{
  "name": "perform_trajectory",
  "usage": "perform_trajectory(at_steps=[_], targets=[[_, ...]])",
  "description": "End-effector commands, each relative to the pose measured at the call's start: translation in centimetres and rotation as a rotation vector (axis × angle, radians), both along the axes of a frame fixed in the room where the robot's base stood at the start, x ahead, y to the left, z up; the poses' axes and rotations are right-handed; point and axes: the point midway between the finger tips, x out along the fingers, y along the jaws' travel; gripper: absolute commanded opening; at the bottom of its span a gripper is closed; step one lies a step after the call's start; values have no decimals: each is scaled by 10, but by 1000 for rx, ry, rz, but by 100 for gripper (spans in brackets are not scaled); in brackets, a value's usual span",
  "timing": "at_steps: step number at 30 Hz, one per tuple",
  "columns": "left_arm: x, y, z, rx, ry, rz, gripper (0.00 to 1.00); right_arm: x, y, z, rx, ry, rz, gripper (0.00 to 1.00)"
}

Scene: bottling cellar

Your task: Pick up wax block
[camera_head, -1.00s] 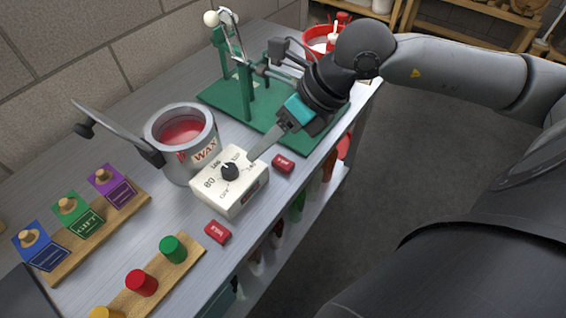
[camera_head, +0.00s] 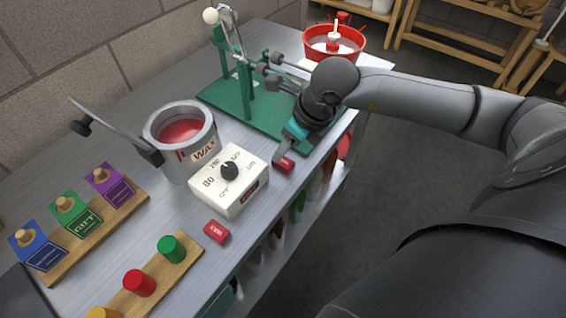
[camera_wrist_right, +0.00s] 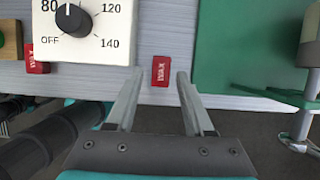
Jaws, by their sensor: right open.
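One red wax block (camera_head: 284,166) lies on the bench right of the white dial box, close to my right gripper (camera_head: 282,153). In the right wrist view this wax block (camera_wrist_right: 161,71) lies just beyond and between the two open fingertips (camera_wrist_right: 156,78), with nothing held. My left gripper is not in view.
The white dial box (camera_head: 228,184) stands beside the near wax block. A wax pot (camera_head: 181,150) stands behind it. The green stand base (camera_head: 262,122) is close on the right. Wooden racks with stamps (camera_head: 100,235) and corks are at left. A red basin (camera_head: 334,42) is at the back.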

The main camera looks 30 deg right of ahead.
Motion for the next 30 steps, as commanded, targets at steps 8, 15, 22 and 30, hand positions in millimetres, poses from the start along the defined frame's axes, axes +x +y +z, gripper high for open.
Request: perform_trajectory(at_steps=[8,15,22,30], targets=[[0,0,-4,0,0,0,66,9,1,-36,3,2,-1,52],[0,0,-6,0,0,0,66,15,3,-50,2,1,0,52],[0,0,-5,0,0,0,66,15,3,-50,1,0,0,45],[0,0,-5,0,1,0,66,15,3,-50,1,0,0,14]])
